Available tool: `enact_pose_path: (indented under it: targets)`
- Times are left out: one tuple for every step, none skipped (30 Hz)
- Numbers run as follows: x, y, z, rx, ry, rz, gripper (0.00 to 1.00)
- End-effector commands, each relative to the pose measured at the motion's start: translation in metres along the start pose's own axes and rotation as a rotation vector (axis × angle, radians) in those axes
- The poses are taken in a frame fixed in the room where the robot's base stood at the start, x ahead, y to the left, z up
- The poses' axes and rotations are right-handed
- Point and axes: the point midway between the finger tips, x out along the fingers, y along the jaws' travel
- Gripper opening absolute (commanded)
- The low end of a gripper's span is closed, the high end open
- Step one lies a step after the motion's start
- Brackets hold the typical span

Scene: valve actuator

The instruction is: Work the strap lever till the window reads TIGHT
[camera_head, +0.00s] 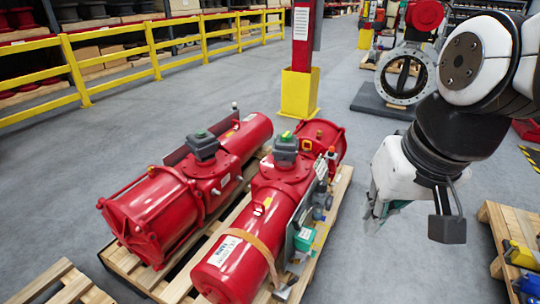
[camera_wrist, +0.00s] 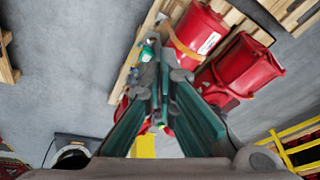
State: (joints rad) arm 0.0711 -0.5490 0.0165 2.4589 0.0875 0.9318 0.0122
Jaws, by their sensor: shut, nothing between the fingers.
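Two red valve actuators lie on a wooden pallet in the head view. The nearer actuator (camera_head: 228,268) has an orange strap (camera_head: 262,247) around its cylinder; the strap also shows in the wrist view (camera_wrist: 181,46). A grey and teal box (camera_head: 304,238) and other fittings sit along its right side. I cannot make out the strap lever or any window reading. My gripper (camera_head: 373,222) hangs to the right of the actuators, apart from them. In the wrist view its teal fingers (camera_wrist: 165,80) are shut and empty, hiding part of the nearer actuator's fittings.
The second actuator (camera_head: 150,212) lies to the left. Another pallet (camera_head: 497,222) with blue and yellow items stands at right. A yellow post base (camera_head: 299,93) and a flanged valve (camera_head: 405,75) stand behind. Grey floor is clear between the pallets.

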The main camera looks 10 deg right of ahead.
Motion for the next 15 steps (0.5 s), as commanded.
enact_pose_path:
  targets:
    - [0.013, -0.001, -0.010, 0.023, -0.017, -0.007, 0.00]
    - [0.018, -0.001, -0.015, 0.037, -0.025, -0.013, 0.00]
    - [0.025, -0.002, -0.022, 0.056, -0.033, -0.019, 0.00]
    - [0.030, -0.002, -0.028, 0.071, -0.039, -0.025, 0.00]
    - [0.036, -0.003, -0.032, 0.086, -0.046, -0.031, 0.00]
    - [0.043, -0.003, -0.039, 0.105, -0.055, -0.037, 0.00]
    - [0.050, -0.003, -0.044, 0.121, -0.062, -0.043, 0.00]
    - [0.056, -0.003, -0.050, 0.136, -0.068, -0.049, 0.00]
    - [0.064, -0.003, -0.057, 0.156, -0.076, -0.056, 0.00]
    - [0.070, -0.003, -0.062, 0.173, -0.082, -0.062, 0.00]
    - [0.077, -0.003, -0.066, 0.188, -0.090, -0.066, 0.00]
    - [0.085, -0.003, -0.073, 0.209, -0.099, -0.074, 0.00]
    - [0.092, -0.002, -0.078, 0.225, -0.104, -0.080, 0.00]
    - [0.099, -0.002, -0.083, 0.241, -0.110, -0.084, 0.00]
    - [0.108, -0.001, -0.089, 0.263, -0.118, -0.092, 0.00]
